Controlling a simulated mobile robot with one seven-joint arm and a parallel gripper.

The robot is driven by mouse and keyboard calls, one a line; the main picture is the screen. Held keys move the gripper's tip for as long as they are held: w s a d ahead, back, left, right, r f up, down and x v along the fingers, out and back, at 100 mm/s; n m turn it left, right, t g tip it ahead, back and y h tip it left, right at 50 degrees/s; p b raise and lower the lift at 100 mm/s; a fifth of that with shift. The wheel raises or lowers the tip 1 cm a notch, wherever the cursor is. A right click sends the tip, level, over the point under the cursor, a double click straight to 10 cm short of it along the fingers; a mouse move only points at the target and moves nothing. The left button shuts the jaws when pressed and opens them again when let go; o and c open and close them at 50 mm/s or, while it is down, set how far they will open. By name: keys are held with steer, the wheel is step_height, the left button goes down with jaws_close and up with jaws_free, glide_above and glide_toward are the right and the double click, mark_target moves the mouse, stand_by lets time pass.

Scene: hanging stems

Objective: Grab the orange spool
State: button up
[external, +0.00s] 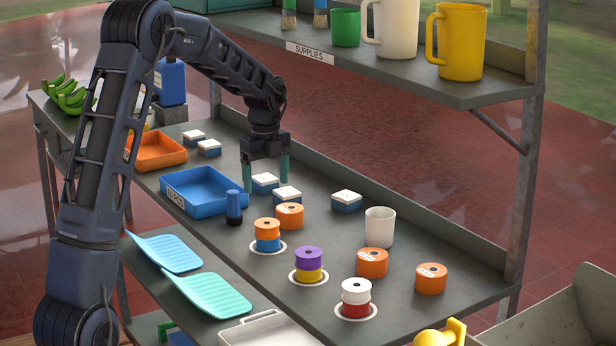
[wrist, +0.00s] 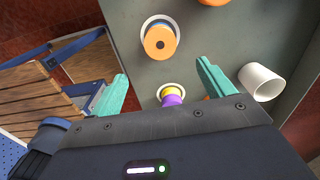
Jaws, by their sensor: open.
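An orange spool (external: 267,227) sits on top of a blue spool (external: 268,245), on a white ring on the bench. In the wrist view the orange spool (wrist: 160,41) shows from above near the top, with its dark centre hole. Other orange rolls lie nearby: one behind the stack (external: 289,215) and two farther right (external: 372,262) (external: 431,278). My gripper (external: 266,176) points down above the bench, up and behind the orange spool, apart from it. In the wrist view my gripper (wrist: 162,82) has its teal fingers wide apart, with nothing held.
A purple spool (external: 308,257) on yellow and a white spool (external: 356,287) on red stand to the right. A white cup (external: 379,226), blue bottle (external: 234,207), blue tray (external: 205,190) and several white-topped boxes are nearby. The supplies shelf (external: 370,75) overhangs behind.

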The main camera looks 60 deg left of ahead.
mark_target(267, 223)
step_height(267, 223, down, 11)
steer(key=shift+a+f, duration=0.1)
steer(key=shift+a, duration=0.05)
stand_by(0.6)
steer(key=c, duration=1.1)
